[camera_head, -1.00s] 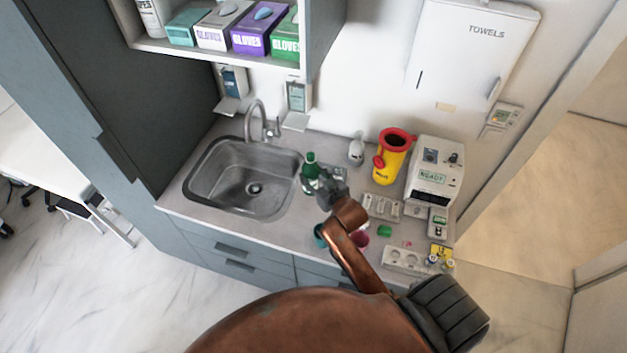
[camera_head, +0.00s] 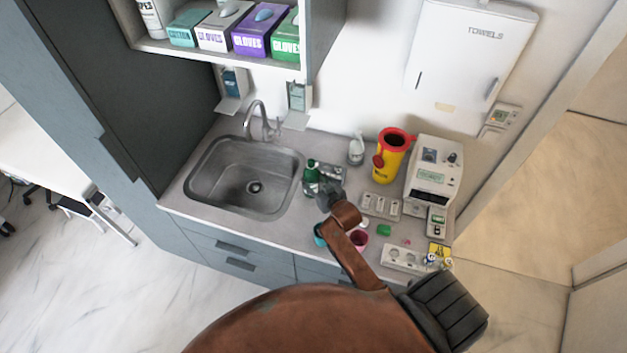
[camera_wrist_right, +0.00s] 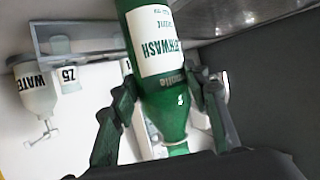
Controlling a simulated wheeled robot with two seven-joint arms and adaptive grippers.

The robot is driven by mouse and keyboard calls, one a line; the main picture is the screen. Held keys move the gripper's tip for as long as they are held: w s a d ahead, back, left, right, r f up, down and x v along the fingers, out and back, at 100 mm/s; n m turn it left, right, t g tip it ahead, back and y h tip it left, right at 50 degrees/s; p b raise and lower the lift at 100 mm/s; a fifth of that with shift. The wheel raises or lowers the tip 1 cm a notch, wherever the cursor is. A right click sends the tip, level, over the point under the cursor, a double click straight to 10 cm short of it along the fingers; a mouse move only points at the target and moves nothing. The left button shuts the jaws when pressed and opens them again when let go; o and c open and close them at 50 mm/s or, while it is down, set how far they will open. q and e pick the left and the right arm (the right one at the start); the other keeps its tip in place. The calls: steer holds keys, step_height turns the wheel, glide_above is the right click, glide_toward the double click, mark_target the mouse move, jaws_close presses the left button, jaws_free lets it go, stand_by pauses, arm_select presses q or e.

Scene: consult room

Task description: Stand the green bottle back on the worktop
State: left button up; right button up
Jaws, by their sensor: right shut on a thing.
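The green bottle (camera_head: 311,178) stands about upright at the right edge of the sink, over the worktop (camera_head: 285,233); I cannot tell whether its base touches the surface. It has a white label reading mouthwash in the right wrist view (camera_wrist_right: 158,60), where it appears upside down. My right gripper (camera_head: 325,188) is shut on the bottle, with one finger on each side of it in the right wrist view (camera_wrist_right: 165,105). The gripper partly hides the bottle in the head view. My left gripper is out of view.
The sink (camera_head: 245,178) lies left of the bottle. A white spray bottle (camera_head: 356,150), a yellow bin with red rim (camera_head: 388,165) and a white device (camera_head: 432,175) stand to the right. Cups (camera_head: 357,239) and small items crowd the front right.

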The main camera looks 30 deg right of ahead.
steer(key=shift+f, duration=0.1)
steer(key=o, duration=1.3)
steer(key=shift+s, duration=0.2)
steer(key=b+v, duration=0.1)
steer(key=v, duration=1)
steer(key=shift+s+r, duration=0.3)
